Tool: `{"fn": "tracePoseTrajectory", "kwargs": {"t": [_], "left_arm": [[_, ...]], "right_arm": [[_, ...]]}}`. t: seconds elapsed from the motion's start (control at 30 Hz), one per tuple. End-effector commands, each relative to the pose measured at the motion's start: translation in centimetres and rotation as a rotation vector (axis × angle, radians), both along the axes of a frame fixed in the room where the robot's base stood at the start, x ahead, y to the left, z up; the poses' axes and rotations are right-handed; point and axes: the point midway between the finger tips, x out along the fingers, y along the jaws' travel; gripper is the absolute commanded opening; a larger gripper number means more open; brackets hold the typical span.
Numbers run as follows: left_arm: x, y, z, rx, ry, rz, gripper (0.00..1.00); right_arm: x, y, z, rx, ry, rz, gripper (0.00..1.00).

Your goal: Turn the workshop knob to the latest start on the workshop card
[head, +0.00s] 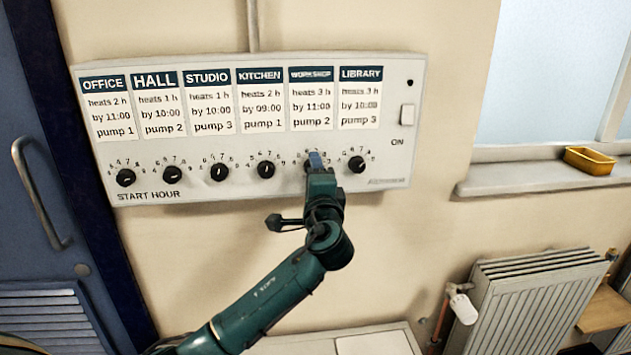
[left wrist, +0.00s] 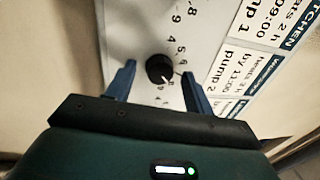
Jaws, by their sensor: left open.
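The workshop card (head: 311,100) hangs on the white control panel and reads heats 3 h, by 11:00, pump 2. The workshop knob below it is mostly hidden by my left gripper (head: 316,160) in the head view. In the left wrist view the black workshop knob (left wrist: 159,68) sits between the two open fingers of my left gripper (left wrist: 158,72), with a gap on each side. A pale pointer line shows on the knob, but the number it points at is too blurred to read. My right gripper is in neither view.
The panel (head: 400,130) has several other knobs, such as the kitchen knob (head: 266,169) to the left and the library knob (head: 357,164) close on the right. A white switch (head: 407,114) sits at the right. A radiator (head: 530,305) stands lower right.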

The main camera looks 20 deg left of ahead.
Motion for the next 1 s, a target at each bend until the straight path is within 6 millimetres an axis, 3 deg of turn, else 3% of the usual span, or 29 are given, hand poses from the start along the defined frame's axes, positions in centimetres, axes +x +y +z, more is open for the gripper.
{"fn": "tracePoseTrajectory", "kwargs": {"t": [0.17, 0.6, 0.8, 1.0], "left_arm": [[-1.5, -1.1, -0.6, -0.002, 0.0, -0.004, 0.53], [-9.3, -5.7, -1.8, -0.003, 0.0, -0.002, 0.53], [-10.9, -6.7, -1.9, -0.001, 0.0, -0.001, 0.53], [-11.1, -6.8, -1.8, 0.001, 0.001, 0.0, 0.53]], "right_arm": [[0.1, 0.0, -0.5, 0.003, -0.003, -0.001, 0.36], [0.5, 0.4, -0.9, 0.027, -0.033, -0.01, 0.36], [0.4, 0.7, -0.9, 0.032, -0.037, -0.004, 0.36], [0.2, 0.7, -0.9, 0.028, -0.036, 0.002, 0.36]]}}
